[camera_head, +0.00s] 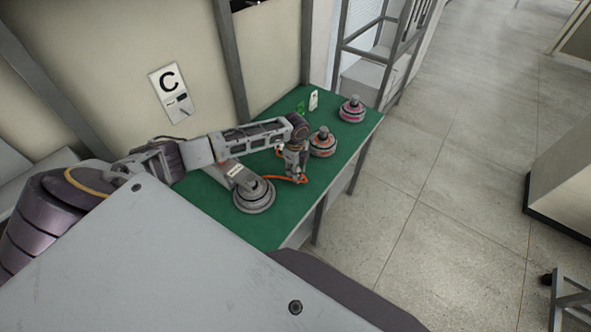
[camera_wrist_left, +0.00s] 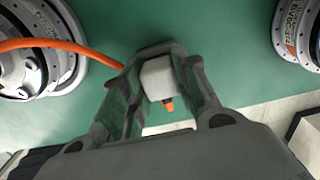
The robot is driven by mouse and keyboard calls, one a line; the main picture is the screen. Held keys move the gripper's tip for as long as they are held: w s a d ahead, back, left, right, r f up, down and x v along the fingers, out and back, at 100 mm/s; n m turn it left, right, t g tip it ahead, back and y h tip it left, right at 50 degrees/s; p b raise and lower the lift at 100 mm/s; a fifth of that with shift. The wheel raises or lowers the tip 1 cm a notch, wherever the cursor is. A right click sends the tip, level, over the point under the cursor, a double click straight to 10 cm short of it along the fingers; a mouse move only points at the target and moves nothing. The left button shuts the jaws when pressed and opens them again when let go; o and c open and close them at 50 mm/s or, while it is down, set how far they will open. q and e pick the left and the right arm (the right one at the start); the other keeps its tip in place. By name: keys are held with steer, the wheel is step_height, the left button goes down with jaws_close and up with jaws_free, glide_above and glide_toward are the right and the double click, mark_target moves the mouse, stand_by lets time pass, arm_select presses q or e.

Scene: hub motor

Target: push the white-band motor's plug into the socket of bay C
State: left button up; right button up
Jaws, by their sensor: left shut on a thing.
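The white-band motor (camera_head: 254,196), a grey disc with a pale band, stands on the green table near its front edge. Its orange cable (camera_head: 285,179) runs to my left gripper (camera_head: 298,176). In the left wrist view, that gripper (camera_wrist_left: 160,90) is shut on a white block-shaped plug (camera_wrist_left: 157,78), close above the table. The cable (camera_wrist_left: 60,45) comes from a motor (camera_wrist_left: 28,70) at the left and passes behind the fingers. The bay C sign (camera_head: 170,85) is on the wall to the left, with a small dark socket (camera_head: 183,104) at its lower part. My right gripper is out of view.
An orange-band motor (camera_head: 322,143) stands close to the right of the gripper, and a pink-band motor (camera_head: 351,110) stands farther back. A small white tag (camera_head: 313,100) stands near the table's rear. Upright grey posts (camera_head: 231,60) flank the bay C wall panel.

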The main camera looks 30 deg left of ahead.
arm_select(q)
steer(key=shift+f, duration=0.1)
stand_by(0.8)
steer(key=o, duration=1.2)
step_height(320, 180, up, 12)
stand_by(1.0)
